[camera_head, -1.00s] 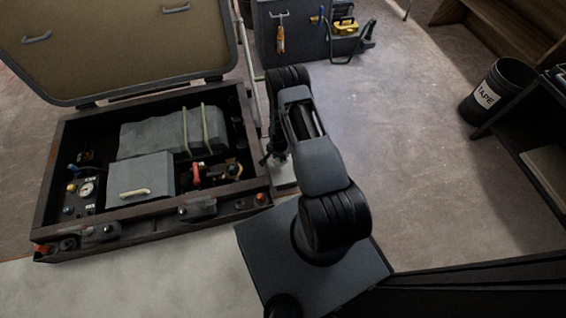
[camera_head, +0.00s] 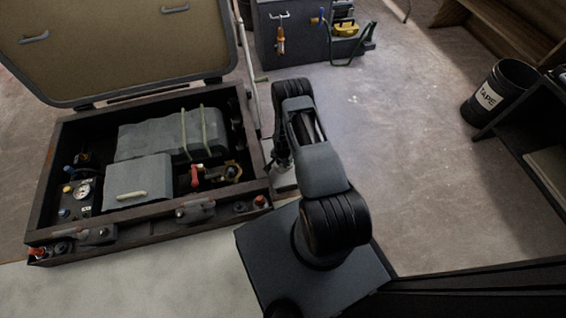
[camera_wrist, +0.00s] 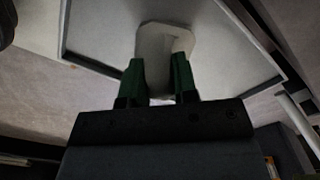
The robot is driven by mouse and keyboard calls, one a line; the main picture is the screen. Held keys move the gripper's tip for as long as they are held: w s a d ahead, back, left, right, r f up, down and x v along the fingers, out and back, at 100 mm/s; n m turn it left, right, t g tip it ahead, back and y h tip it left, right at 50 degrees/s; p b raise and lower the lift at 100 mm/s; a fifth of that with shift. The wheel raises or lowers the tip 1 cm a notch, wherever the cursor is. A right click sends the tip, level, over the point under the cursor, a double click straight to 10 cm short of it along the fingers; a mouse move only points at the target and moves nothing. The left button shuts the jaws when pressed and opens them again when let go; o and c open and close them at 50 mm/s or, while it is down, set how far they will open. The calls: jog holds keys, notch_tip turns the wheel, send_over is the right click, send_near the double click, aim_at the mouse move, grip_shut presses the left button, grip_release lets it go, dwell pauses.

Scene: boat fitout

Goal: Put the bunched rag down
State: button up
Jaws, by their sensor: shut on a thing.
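In the wrist view the two green fingers of my gripper (camera_wrist: 157,72) stand a little apart, with a pale, rounded thing (camera_wrist: 166,42) between and just beyond their tips. I take it for the bunched rag; its folds are not clear. Behind it is a pale flat surface with a dark raised edge (camera_wrist: 95,32). I cannot tell whether the rag touches that surface. In the head view my gripper (camera_head: 281,155) points down just right of the open hatch box, largely hidden by my arm. The rag cannot be made out there.
The open box (camera_head: 262,186) holds grey covered units, a gauge (camera_head: 84,190) and a red-handled valve (camera_head: 196,176); its lid (camera_head: 120,50) stands raised. A grey cabinet (camera_head: 290,45) is behind. A black TAPE bin (camera_head: 497,92) stands right. The floor between (camera_head: 410,150) is clear.

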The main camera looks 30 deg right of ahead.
jog(key=o, duration=0.9)
jog(key=a+r+n+t+p, duration=0.1)
jog(key=a+r+n+p, duration=0.1)
jog(key=r, duration=1.6)
jog(key=a+r+n+p, duration=0.2)
jog(key=r+n+p, duration=0.1)
jog(key=r, duration=1.6)
jog(key=shift+s+a+r+n+t, duration=0.3)
jog(key=shift+s+a+r+n, duration=0.65)
jog(key=shift+s+r, duration=1.8)
jog(key=shift+s+a+r+n+t, duration=0.3)
jog(key=shift+s+a+r+n, duration=0.6)
jog(key=shift+s+r, duration=1.85)
jog(key=shift+s+a+r+n+t, duration=0.45)
jog(key=shift+s+r+n, duration=0.8)
jog(key=shift+s+r, duration=1.5)
